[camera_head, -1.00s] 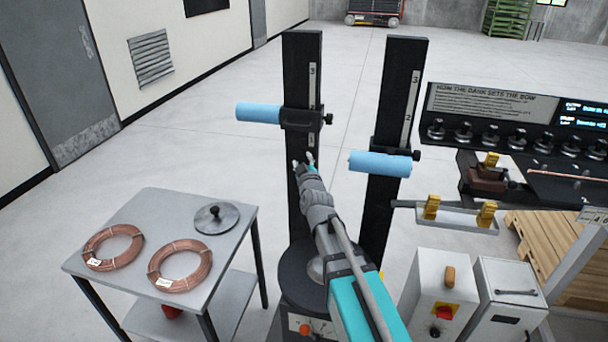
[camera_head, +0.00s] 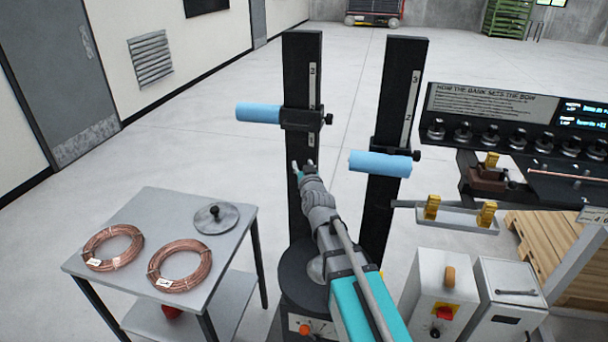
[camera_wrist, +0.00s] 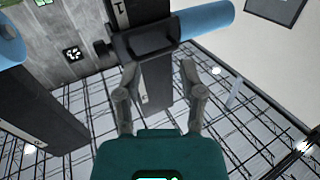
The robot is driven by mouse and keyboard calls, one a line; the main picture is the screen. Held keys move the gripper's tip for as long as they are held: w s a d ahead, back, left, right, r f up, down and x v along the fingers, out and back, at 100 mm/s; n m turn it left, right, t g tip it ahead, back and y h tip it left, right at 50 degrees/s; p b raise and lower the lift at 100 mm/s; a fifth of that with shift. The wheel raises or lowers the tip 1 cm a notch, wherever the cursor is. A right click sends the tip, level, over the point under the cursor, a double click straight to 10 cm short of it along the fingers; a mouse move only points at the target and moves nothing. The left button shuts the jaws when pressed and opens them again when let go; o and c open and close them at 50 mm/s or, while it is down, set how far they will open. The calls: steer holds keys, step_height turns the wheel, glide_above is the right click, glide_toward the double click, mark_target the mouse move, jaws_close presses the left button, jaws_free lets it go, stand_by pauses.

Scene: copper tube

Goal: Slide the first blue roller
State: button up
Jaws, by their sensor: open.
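Two blue rollers stick out from sliding carriages on two black upright posts. The left blue roller (camera_head: 259,113) points left from its carriage (camera_head: 303,119), between the marks on its post. The other blue roller (camera_head: 380,163) sits lower on the right post (camera_head: 398,110). My gripper (camera_head: 303,167) is open and empty, just below the left carriage and in front of the left post (camera_head: 302,70). In the wrist view my gripper (camera_wrist: 165,88) has its fingers spread either side of that post, just below the carriage (camera_wrist: 148,40). The left roller (camera_wrist: 200,20) shows beyond it.
A grey table (camera_head: 135,212) with two copper coils (camera_head: 180,266) and a metal disc (camera_head: 215,217) stands at the left. A bench with a row of rollers (camera_head: 490,135) and control boxes (camera_head: 440,295) are at the right.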

steer(key=shift+s+d+f+m+g, duration=0.15)
steer(key=shift+f+m, duration=0.25)
steer(key=shift+m, duration=1.75)
steer(key=shift+s+a+f+m+g, duration=0.1)
steer(key=shift+f+m+g, duration=0.25)
steer(key=shift+m, duration=1.85)
steer(key=shift+s+d+f+m+g, duration=0.15)
steer(key=shift+f+m, duration=0.3)
steer(key=shift+m, duration=1.7)
steer(key=shift+a, duration=0.1)
steer(key=m+t+p, duration=0.1)
steer(key=m+t, duration=0.3)
glide_toward(296, 126)
steer(key=s, duration=0.3)
steer(key=shift+s+f+g+h, duration=0.15)
steer(key=shift+g+h, duration=0.1)
steer(key=shift+h, duration=0.15)
steer(key=p+x, duration=0.2)
steer(key=x, duration=1.1)
steer(key=shift+w, duration=0.4)
